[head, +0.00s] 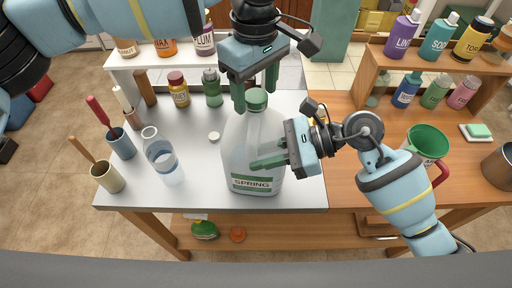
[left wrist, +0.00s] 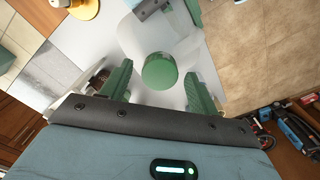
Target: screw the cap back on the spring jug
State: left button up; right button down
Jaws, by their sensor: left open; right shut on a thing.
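The spring jug (head: 240,135), translucent white with a green-edged SPRING label, stands upright on the light table top in the head view. The green cap (head: 257,97) sits at the top of its neck. It also shows as a round green disc in the left wrist view (left wrist: 159,72). My left gripper (head: 254,99) points down over the jug, open, with one green finger on either side of the cap; gaps show in the left wrist view. My right gripper (head: 262,162) comes from the right and is shut on the jug's side; its exact grip is partly hidden.
A clear bottle (head: 162,158) stands left of the jug, with a small white cap (head: 214,136) lying between them. Utensil cups (head: 108,178) stand at the left edge, small bottles (head: 212,90) behind. A green funnel (head: 428,141) stands on the right, beyond my right arm.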

pick_arm(q)
jog(key=c, duration=1.1)
